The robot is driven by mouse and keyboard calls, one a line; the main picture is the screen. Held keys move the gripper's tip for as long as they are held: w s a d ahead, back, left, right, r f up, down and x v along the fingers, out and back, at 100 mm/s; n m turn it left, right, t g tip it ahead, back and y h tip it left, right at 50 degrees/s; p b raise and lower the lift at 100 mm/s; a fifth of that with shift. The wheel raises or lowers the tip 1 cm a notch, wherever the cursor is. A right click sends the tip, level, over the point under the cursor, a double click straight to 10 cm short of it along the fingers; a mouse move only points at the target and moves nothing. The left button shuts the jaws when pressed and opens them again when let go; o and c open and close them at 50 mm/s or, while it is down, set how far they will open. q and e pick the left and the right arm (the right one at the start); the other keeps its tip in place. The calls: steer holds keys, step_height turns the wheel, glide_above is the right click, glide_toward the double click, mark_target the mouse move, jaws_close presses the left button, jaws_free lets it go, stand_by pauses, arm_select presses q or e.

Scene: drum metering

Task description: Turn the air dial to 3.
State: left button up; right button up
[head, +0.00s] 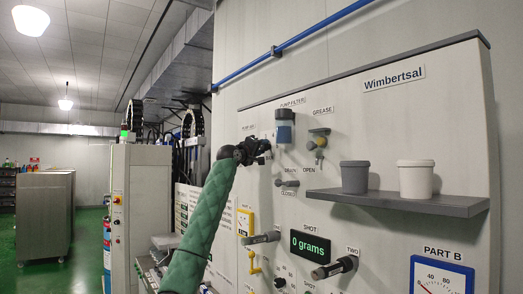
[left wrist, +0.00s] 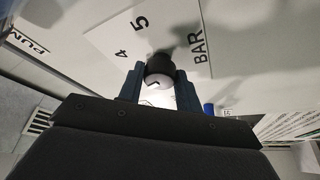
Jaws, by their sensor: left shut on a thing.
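The air dial is a dark round knob (left wrist: 159,66) on a pale scale plate (left wrist: 120,38) marked 4, 5 and BAR in the left wrist view. My left gripper (left wrist: 159,84) has its two fingers on either side of the knob, shut on it. The lower numbers of the scale are hidden, and I cannot tell which number the knob points to. In the head view my left gripper (head: 262,148) is against the panel below the small pump label and covers the dial. My right gripper is not in view.
Right of the gripper are the pump filter (head: 285,129), a grease valve (head: 319,139) and a drain lever (head: 288,183). A grey shelf (head: 400,203) with two tubs juts out. Below are a display (head: 310,244) reading 0 grams and knobs.

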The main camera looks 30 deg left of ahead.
arm_select(q)
steer(key=shift+n, duration=0.9)
steer(key=shift+n+g+y, duration=0.3)
steer(key=shift+y, duration=0.1)
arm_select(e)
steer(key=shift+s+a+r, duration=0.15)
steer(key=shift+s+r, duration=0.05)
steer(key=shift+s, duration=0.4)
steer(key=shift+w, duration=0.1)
